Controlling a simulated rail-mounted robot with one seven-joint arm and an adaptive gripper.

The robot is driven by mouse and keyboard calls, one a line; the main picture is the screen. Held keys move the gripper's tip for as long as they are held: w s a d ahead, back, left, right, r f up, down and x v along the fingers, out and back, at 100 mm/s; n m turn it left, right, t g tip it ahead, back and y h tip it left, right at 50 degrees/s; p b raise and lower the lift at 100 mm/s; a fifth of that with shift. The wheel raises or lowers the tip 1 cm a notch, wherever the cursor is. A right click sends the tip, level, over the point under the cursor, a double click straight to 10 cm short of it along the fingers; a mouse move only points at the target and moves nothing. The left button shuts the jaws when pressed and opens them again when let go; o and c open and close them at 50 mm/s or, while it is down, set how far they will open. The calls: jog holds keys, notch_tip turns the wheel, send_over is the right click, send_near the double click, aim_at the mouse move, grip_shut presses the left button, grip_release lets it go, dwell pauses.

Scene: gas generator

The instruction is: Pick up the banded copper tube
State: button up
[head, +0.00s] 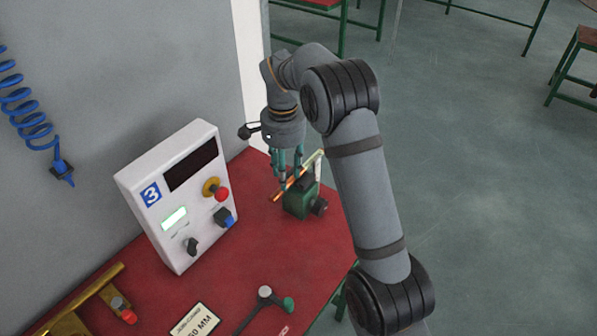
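The banded copper tube (277,197) lies slanted over the red tabletop, by the green block (298,205). Its lower left end is copper-orange, and a pale stretch shows towards the upper right. My gripper (287,184) points down with its teal fingers at the tube, left of the green block. The fingers overlap the tube in the picture and hide part of it. I cannot tell whether they touch it or are closed on it. I also cannot tell whether the tube rests on the green block or is held above it.
The white control box (170,205) with knobs and buttons stands left of my gripper. A green-knobbed lever (266,292), a label plate (195,321) and a brass fitting (95,300) are at the front. The red table (250,240) is clear between box and block. A wall stands behind.

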aim_at(278, 193)
jog(key=shift+f, duration=0.4)
jog(key=f, duration=0.1)
jog(key=f+p, duration=0.1)
jog(key=f, duration=0.2)
jog(key=shift+a+f+p, duration=0.1)
jog(key=shift+a+p, duration=0.15)
jog(key=shift+p, duration=0.1)
jog(key=shift+c, duration=0.2)
jog(key=c, duration=0.6)
